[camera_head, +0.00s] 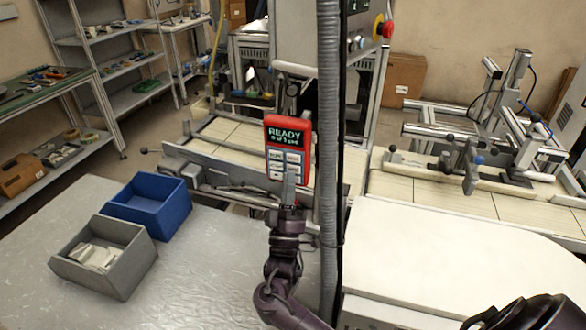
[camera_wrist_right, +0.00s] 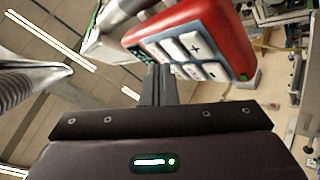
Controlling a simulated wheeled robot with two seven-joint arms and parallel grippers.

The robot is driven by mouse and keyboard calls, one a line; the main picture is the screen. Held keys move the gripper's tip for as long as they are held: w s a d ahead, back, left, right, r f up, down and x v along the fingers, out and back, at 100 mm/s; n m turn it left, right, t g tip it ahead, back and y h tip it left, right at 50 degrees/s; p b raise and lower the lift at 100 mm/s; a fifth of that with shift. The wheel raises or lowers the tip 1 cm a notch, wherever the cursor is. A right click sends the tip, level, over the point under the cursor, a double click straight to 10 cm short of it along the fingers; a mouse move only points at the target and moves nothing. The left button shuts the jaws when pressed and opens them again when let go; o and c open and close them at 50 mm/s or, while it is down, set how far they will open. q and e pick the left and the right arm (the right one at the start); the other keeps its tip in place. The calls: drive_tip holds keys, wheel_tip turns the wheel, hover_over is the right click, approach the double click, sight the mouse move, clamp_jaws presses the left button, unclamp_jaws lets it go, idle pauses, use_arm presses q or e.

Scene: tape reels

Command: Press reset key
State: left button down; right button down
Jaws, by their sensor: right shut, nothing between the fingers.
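The red counter box (camera_head: 288,121) stands in the middle of the head view with a dark screen reading READY in green and a smaller line below. White keys (camera_head: 276,156) sit under the screen; their labels are too small to read, so I cannot tell which one is reset. My right gripper (camera_head: 290,180) is shut and empty, its fingertips just in front of the lower keys. In the right wrist view the shut fingers (camera_wrist_right: 158,75) point at the key face of the red box (camera_wrist_right: 222,35); I cannot tell whether they touch a key. My left gripper is out of view.
A grey vertical post with a ribbed hose (camera_head: 329,120) stands just right of the box. A blue bin (camera_head: 180,213) and a grey bin (camera_head: 135,270) with pale pieces sit on the table (camera_head: 195,290) at left. A conveyor (camera_head: 235,135) lies behind.

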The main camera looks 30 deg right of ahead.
drive_tip(key=shift+s+a+p, duration=0.75)
drive_tip(key=shift+s+a, duration=0.9)
drive_tip(key=shift+a, duration=0.25)
